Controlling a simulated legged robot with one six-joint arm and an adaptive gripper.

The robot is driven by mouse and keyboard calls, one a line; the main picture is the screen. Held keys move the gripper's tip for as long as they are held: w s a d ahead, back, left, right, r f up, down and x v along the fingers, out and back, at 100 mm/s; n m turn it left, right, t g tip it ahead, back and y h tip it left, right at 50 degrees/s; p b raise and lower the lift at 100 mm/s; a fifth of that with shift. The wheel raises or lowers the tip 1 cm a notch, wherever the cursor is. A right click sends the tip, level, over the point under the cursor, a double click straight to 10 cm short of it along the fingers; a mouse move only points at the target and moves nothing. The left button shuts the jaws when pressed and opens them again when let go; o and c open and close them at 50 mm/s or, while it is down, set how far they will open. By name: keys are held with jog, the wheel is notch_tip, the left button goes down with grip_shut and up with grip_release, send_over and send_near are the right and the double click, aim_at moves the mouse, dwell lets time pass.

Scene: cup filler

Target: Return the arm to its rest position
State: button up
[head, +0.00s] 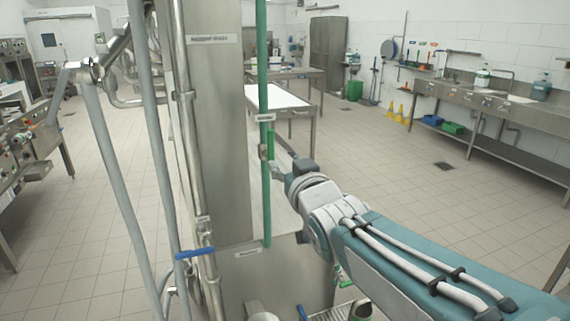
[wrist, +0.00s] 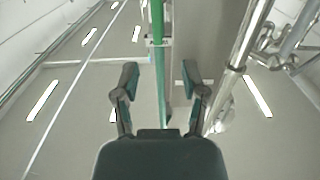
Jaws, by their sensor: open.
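My arm (head: 390,265) reaches in from the lower right of the head view, teal and white with cables along it. My gripper (wrist: 160,80) shows in the wrist view with its two dark fingers spread apart, open and with nothing held. In the head view my gripper (head: 283,167) is small and partly hidden by the wrist, close to the green vertical pipe (head: 263,90). The green pipe (wrist: 158,60) also shows in the wrist view, behind the gap between the fingers. I cannot tell whether they touch.
A steel column (head: 222,120) with pipes and a blue-handled valve (head: 195,253) stands left of my gripper. A steel table (head: 278,98) is behind. A sink counter (head: 500,103) lines the right wall. Tiled floor (head: 400,165) is open between them.

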jog(key=s+d+f+m+g+h, duration=0.1)
jog(key=s+d+f+g+h, duration=0.1)
jog(key=s+d+f+g, duration=0.3)
jog(key=s+d+f+m+g+h, duration=0.2)
jog(key=s+d+f+g, duration=0.4)
jog(key=s+f, duration=0.7)
jog(key=s+h, duration=0.1)
jog(key=s, duration=0.4)
jog(key=shift+s+d+f+g, duration=0.2)
jog(key=shift+s+g, duration=0.1)
jog(key=shift+g, duration=0.1)
